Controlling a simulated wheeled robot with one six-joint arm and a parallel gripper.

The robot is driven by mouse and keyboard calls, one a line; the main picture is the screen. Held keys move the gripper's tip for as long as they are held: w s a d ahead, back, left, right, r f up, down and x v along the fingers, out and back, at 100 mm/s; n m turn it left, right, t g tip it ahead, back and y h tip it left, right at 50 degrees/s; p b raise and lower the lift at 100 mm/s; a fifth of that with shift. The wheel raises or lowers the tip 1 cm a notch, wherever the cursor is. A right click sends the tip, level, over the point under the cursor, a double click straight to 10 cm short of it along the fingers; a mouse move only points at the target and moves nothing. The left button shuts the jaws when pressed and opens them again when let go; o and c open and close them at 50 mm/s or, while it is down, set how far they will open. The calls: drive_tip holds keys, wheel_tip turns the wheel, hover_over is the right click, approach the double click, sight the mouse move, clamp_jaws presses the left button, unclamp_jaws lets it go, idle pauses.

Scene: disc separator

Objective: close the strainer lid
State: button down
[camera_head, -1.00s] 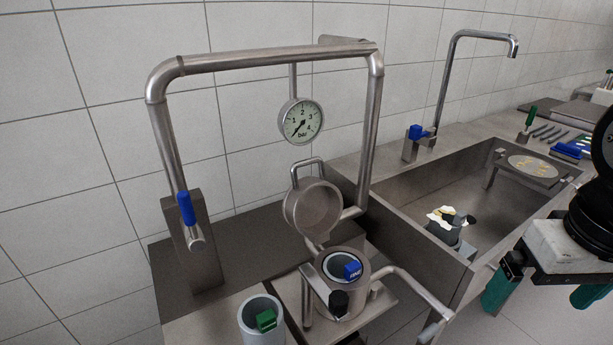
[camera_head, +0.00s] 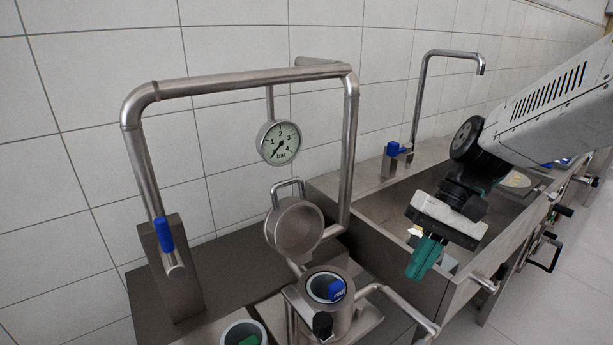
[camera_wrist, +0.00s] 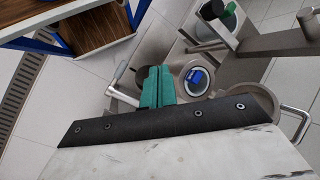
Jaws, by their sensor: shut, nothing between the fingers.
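The strainer lid (camera_head: 296,228) is a round metal cap with a bar handle on top. It stands open, tilted up behind the strainer body (camera_head: 343,309). It also shows at the right edge of the wrist view (camera_wrist: 296,122). The strainer body is a metal cylinder with an open mouth, and a blue block (camera_head: 337,291) lies inside. The mouth and blue block (camera_wrist: 197,77) also show in the wrist view. My gripper (camera_head: 420,272), with green fingers, is shut and empty. It is in the air to the right of the strainer, over the sink's near edge.
A pressure gauge (camera_head: 279,142) hangs from a pipe frame (camera_head: 240,80) behind the strainer. A blue-handled valve (camera_head: 164,236) is at left. A grey cup (camera_head: 240,329) with a green block stands front left. An outlet pipe (camera_head: 399,302) runs right. The sink (camera_head: 385,263) lies behind my gripper.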

drive_tip(key=w+a+f+m+t+y, duration=0.15)
drive_tip(key=w+a+y, duration=0.35)
drive_tip(key=w, duration=0.8)
drive_tip(key=w+a+n+t+y, duration=0.15)
drive_tip(key=w+a+y, duration=0.35)
drive_tip(key=w, duration=0.7)
wheel_tip(320, 180, up, 4)
drive_tip(key=t+y, duration=0.2)
drive_tip(key=y, duration=0.1)
hover_over(307, 206)
drive_tip(key=w, duration=0.1)
drive_tip(key=shift+r, duration=0.2)
drive_tip(key=shift+n, duration=0.3)
